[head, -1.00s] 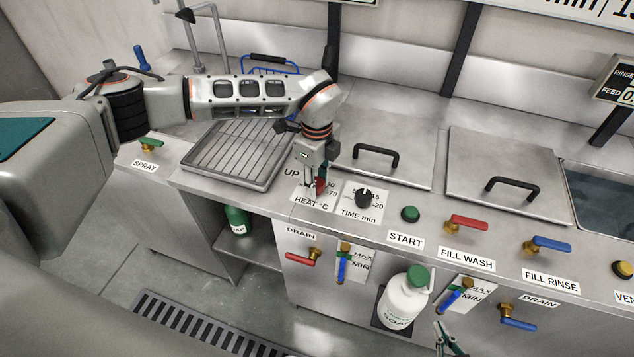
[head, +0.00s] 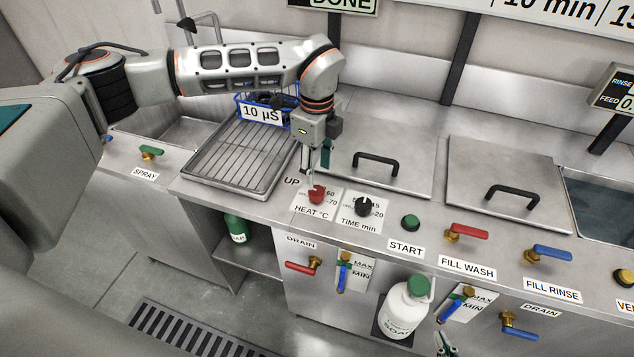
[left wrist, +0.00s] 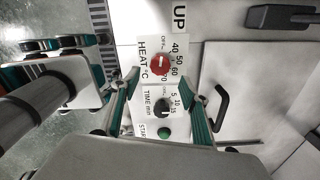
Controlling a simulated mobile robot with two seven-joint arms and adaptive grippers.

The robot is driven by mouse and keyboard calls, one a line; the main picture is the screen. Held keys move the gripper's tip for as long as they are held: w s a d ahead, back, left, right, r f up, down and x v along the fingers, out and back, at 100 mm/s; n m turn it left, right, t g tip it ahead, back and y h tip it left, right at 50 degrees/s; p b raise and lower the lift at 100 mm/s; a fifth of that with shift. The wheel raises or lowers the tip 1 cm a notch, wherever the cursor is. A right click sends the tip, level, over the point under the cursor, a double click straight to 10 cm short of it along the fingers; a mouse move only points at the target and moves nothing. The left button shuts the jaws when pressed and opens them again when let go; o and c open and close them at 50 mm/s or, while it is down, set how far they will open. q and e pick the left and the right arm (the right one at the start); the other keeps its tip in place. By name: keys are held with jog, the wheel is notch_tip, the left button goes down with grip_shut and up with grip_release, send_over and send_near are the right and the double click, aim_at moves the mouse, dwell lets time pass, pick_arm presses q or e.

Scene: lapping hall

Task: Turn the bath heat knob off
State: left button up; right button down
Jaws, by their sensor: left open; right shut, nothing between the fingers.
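The red heat knob (head: 317,194) sits on its white HEAT °C plate (head: 309,211) on the front of the counter. In the left wrist view the knob (left wrist: 160,64) shows a pale mark on its face; I cannot tell exactly which setting it points to. My left gripper (head: 316,167) is open just above and behind the knob, apart from it. In the left wrist view its green-padded fingers (left wrist: 160,80) stand either side of the dial plates. My right gripper (head: 446,346) is shut and empty at the bottom edge, partly cut off.
The black time knob (head: 364,207) is just right of the heat knob, then the green start button (head: 410,222) and red fill wash lever (head: 468,231). A ribbed tray (head: 240,152) lies left, a lidded bath (head: 375,150) behind. A white soap bottle (head: 405,305) stands below.

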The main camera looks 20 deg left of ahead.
aim_at(317, 190)
pick_arm(q)
notch_tip(317, 190, up, 4)
jog(key=shift+f, duration=0.2)
dwell(0.3)
